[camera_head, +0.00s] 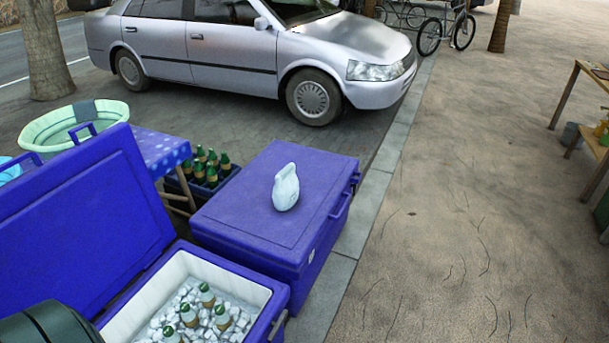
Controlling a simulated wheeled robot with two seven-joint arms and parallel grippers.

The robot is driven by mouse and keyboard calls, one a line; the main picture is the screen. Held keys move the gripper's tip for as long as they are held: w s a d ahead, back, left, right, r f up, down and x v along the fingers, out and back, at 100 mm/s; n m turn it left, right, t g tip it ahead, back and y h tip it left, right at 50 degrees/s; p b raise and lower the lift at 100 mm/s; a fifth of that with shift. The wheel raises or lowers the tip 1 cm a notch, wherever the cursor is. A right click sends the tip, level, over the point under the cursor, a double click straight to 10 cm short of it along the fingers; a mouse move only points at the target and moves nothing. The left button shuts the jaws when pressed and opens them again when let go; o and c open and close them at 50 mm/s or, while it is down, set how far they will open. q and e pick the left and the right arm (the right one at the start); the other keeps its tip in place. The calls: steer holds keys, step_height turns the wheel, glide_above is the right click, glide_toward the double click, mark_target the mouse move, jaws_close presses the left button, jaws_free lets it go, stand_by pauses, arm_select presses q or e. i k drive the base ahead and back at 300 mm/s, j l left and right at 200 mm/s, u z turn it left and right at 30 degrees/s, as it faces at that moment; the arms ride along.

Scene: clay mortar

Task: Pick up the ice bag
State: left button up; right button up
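A pale blue-white ice bag (286,187) with a narrow top stands upright on the lid of a closed blue cooler (240,213). It is near the middle of the lid, and nothing touches it from the sides. Neither of my grippers shows in the head view.
An open blue cooler (262,294) with ice and several bottles stands in front, its raised lid (75,215) at left. A crate of bottles (203,183), a table (160,150) and a green tub (58,128) are behind. A silver car (250,50) is parked beyond. Pavement at right is clear.

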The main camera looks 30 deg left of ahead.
mark_target(285, 192)
steer(key=i, duration=3)
steer(key=u, duration=2.45)
